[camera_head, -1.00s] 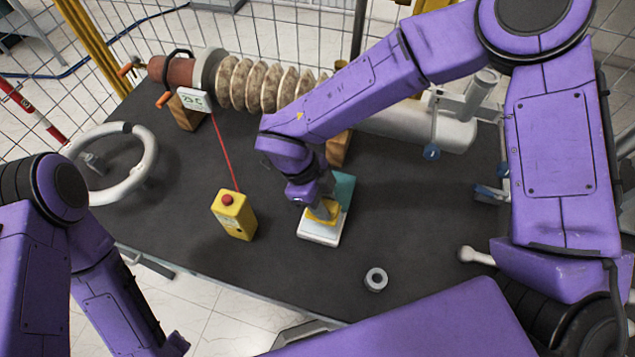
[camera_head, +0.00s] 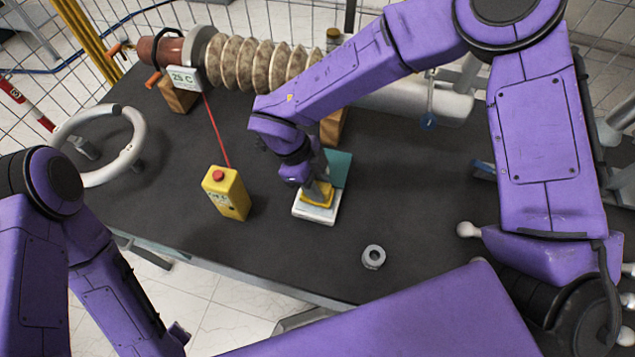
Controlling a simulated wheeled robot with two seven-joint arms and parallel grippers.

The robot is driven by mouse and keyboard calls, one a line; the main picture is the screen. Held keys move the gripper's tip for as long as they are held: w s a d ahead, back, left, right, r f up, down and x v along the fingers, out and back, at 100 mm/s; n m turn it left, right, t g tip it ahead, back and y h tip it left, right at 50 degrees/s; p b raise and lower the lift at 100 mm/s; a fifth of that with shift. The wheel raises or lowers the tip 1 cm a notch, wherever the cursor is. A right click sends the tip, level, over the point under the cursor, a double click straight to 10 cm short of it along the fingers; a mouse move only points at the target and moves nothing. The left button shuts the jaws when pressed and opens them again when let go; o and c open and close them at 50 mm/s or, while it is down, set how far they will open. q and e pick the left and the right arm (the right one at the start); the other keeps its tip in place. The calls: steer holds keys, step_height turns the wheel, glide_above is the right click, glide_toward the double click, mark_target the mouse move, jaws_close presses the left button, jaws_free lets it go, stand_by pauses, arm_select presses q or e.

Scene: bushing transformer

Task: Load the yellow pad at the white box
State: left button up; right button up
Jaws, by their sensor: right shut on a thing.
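The yellow pad (camera_head: 318,196) is at the white box (camera_head: 313,213), on or just above its top; I cannot tell whether it touches. The white box lies on the dark table, with a teal panel (camera_head: 341,166) at its back right. My right gripper (camera_head: 313,187) is shut on the yellow pad and points down over the box. My own wrist hides part of the pad and the fingers. My left arm comes in at the lower left, but its fingertips are not clearly visible.
A yellow box with a red button (camera_head: 226,194) stands left of the white box. A metal nut (camera_head: 373,257) lies front right. A ribbed bushing (camera_head: 255,64) lies along the back, a white ring (camera_head: 127,159) at left. The dark table (camera_head: 270,262) is clear in front.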

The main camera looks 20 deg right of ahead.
steer(key=shift+s+f, duration=0.1)
steer(key=shift+s, duration=0.15)
steer(key=shift+w+f, duration=0.1)
steer(key=shift+f, duration=0.15)
steer(key=shift+f, duration=0.1)
stand_by(1.6)
step_height(320, 180, up, 7)
steer(key=p, duration=0.7)
stand_by(0.4)
